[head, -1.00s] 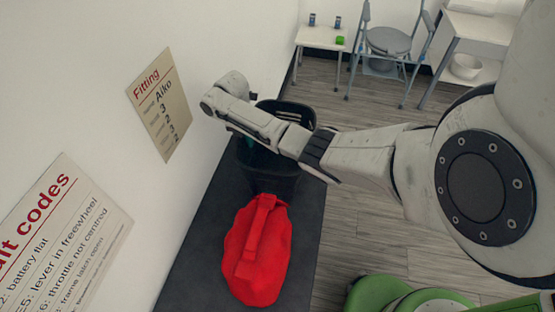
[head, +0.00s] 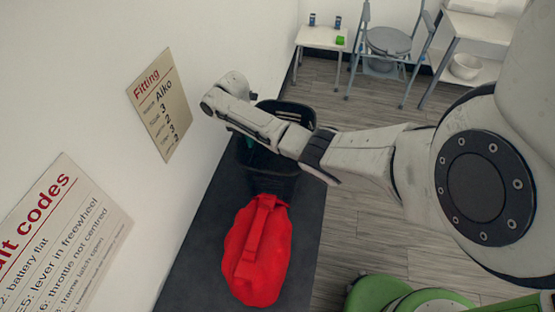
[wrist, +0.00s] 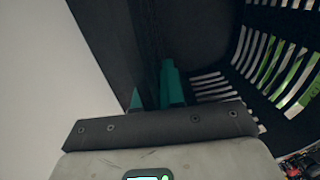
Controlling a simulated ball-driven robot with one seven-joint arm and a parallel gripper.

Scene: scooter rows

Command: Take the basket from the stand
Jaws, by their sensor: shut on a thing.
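The black basket (head: 287,109) is by the wall at the far end of a long dark stand top (head: 192,272), partly hidden behind my arm. In the wrist view its slotted dark side (wrist: 228,72) fills the upper right. My gripper (head: 246,139) is at the basket's wall-side edge, mostly covered by the arm in the head view. In the wrist view the teal fingertips of my gripper (wrist: 154,92) sit either side of a dark edge of the basket and are shut on it. Whether the basket's base touches the stand is hidden.
A red bag (head: 257,255) lies on the stand in front of the basket. The white wall with signs (head: 160,105) is close on the left. Green rounded seats (head: 415,300) are at the lower right. A small white table (head: 322,37) and a grey chair (head: 389,41) stand beyond.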

